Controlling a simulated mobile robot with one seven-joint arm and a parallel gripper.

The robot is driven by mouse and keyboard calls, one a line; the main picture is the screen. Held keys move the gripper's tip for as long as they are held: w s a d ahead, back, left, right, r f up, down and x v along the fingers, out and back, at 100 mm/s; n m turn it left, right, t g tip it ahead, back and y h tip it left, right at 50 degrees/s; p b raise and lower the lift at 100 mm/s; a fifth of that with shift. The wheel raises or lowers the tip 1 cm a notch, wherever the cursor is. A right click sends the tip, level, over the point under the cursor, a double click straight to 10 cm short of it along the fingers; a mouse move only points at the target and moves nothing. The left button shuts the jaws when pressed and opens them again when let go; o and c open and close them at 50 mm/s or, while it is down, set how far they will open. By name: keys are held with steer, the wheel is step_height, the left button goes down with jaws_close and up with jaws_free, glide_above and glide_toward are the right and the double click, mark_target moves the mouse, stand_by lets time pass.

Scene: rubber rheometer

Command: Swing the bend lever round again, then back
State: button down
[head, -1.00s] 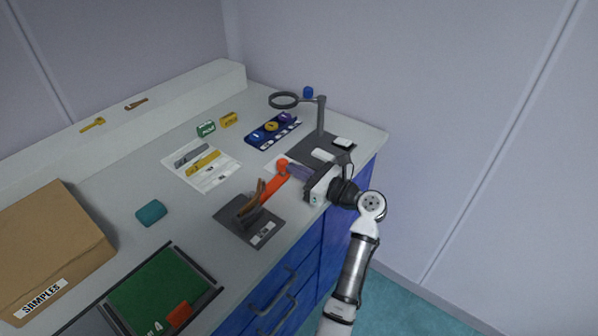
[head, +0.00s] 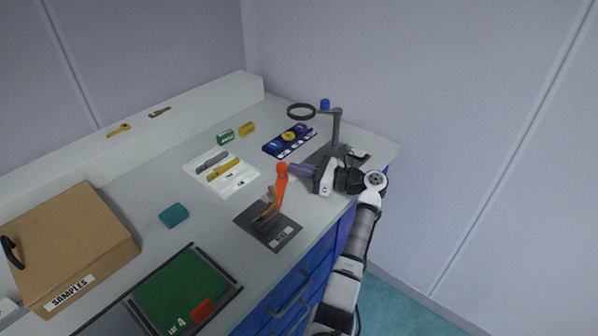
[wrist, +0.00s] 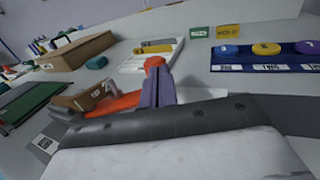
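The bend lever (head: 281,185) is an orange arm with a red-orange ball end. It stands on a dark base plate (head: 250,226) with a white label at the front of the bench. A brown strip (head: 268,207) sits in the fixture beside the lever and also shows in the wrist view (wrist: 92,97). My gripper (head: 294,168) has purple fingers that look shut together, pointing left at the ball end. In the wrist view the ball (wrist: 154,63) shows just past the fingertips (wrist: 156,78); whether they touch is unclear.
A magnifier stand (head: 335,132) rises close behind my gripper. A blue tray with discs (head: 278,152) and a white sheet with strips (head: 238,186) lie beyond the lever. A teal block (head: 173,215), a green tray (head: 147,303) and a SAMPLES box (head: 75,235) are left.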

steer(key=shift+w+a+n+g, duration=0.2)
steer(key=shift+a+n+g, duration=0.1)
steer(key=shift+g, duration=0.2)
stand_by(0.5)
